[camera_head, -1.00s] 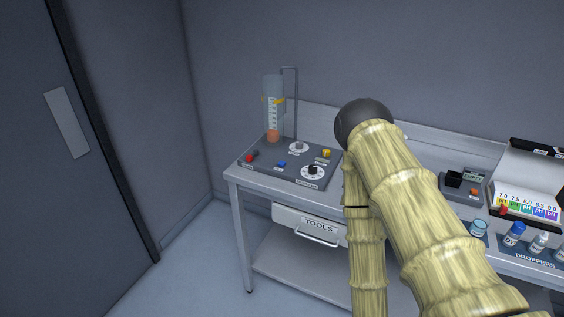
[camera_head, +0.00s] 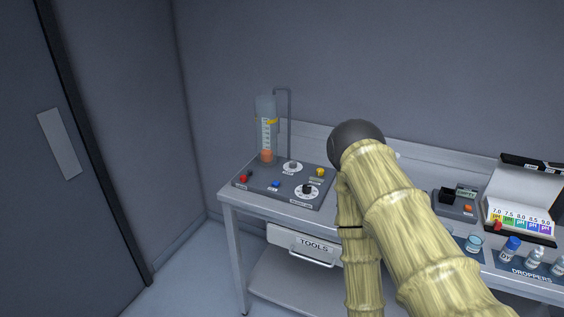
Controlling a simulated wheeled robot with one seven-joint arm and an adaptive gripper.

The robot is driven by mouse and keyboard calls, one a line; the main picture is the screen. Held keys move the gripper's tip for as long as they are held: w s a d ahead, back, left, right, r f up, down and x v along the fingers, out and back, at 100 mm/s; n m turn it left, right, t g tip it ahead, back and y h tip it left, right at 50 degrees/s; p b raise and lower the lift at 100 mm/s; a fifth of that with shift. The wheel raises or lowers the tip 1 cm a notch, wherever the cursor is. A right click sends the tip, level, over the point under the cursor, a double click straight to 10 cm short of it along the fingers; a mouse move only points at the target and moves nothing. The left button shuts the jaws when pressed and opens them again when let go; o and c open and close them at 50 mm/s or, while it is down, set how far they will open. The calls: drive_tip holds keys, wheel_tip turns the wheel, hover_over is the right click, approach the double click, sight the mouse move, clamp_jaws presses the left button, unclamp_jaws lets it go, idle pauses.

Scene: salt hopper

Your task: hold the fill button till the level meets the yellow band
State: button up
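A clear cylinder (camera_head: 265,112) with a white printed scale stands at the back left of a grey control panel (camera_head: 255,183) on the bench. Orange fill (camera_head: 266,157) sits low at its bottom. A yellow band (camera_head: 272,121) marks it higher up, well above the fill. The panel carries a red button (camera_head: 243,179), a blue button (camera_head: 276,184), a yellow button (camera_head: 319,172) and two round dials (camera_head: 307,191). The labels are too small to read, so I cannot tell which is the fill button. My gripper is not visible; my bamboo-textured arm fills the centre right.
The bench has a TOOLS drawer (camera_head: 303,249) in front. On the right are a small dark device (camera_head: 455,204), a pH colour chart box (camera_head: 519,208), a small blue cup (camera_head: 474,242) and dropper bottles (camera_head: 513,244). A door (camera_head: 70,190) stands at left.

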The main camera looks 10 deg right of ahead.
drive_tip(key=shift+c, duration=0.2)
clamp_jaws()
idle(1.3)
